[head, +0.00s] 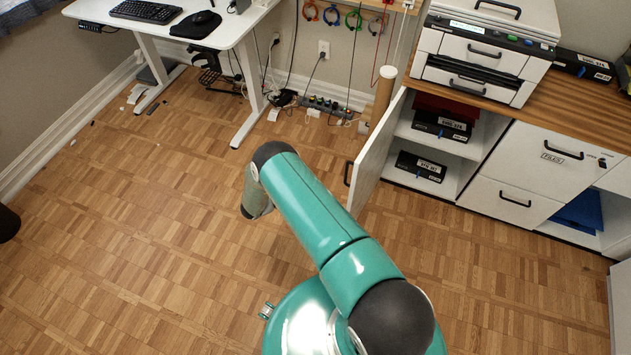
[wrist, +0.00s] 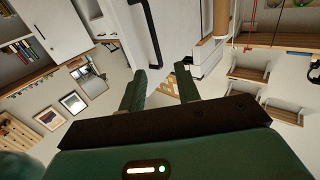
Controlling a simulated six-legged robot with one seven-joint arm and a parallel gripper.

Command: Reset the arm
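My gripper (wrist: 160,72) shows in the wrist view with its two dark green fingers spread apart and nothing between them. Beyond the fingertips is a white panel with a long black handle (wrist: 152,35); the fingers are not around the handle. In the head view my teal arm is bent, rising from the bottom centre with its elbow toward the desk. My gripper cannot be made out in the head view.
An open cabinet door (head: 376,155) stands out just right of my arm. The cabinet (head: 530,165) bears a printer (head: 487,45). A white desk (head: 215,30) stands at the back left, with scraps on the floor nearby. The wooden floor (head: 130,230) at left is mostly clear.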

